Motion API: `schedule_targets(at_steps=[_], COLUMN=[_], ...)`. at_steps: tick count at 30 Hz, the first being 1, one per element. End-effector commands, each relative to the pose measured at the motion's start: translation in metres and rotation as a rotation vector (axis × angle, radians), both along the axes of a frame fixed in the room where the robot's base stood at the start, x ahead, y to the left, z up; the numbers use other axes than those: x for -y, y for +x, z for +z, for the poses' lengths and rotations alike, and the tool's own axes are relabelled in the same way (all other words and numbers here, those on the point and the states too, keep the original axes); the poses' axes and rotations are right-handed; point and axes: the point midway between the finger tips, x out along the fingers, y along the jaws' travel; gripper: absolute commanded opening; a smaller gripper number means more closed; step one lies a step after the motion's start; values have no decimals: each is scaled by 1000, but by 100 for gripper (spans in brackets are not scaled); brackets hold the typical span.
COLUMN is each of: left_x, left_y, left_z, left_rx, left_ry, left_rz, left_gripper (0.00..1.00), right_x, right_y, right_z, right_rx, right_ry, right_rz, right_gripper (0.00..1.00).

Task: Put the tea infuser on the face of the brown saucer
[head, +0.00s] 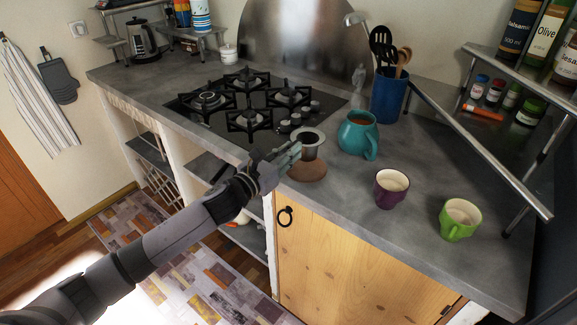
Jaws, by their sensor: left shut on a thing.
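The tea infuser (310,139) is a small metal cup with a wide rim and a dark inside. My left gripper (292,154) comes in from the left and is shut on the infuser. The infuser is upright, over the far part of the brown saucer (307,172), which lies near the counter's front edge. Whether the infuser touches the saucer or is held just above it I cannot tell. The gripper and the infuser hide part of the saucer. My right gripper is not in view.
A teal teapot (357,134) stands close right of the infuser. A purple cup (390,188) and a green cup (460,218) stand farther right. The gas hob (245,100) is behind left. A blue utensil holder (389,97) and a metal shelf (482,150) stand at the back right.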

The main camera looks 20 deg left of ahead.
Motion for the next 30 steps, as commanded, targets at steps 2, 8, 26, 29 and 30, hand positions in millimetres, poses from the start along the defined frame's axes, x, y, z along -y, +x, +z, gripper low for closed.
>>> schedule_targets(at_steps=[2,8,26,29,30], left_x=[0,0,0,0,0], left_y=[-1,0,0,0,0], left_z=[-13,-40,-44,-44,-44], left_rx=[-6,-5,-2,-2,-2], left_ry=[-3,-3,0,0,0], left_rz=[2,2,0,0,0], left_gripper=[0,0,30,36,36], right_x=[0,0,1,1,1], right_y=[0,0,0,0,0], right_z=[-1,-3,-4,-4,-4], right_rx=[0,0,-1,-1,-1], right_ry=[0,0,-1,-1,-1], right_rz=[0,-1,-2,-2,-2], right_gripper=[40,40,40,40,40])
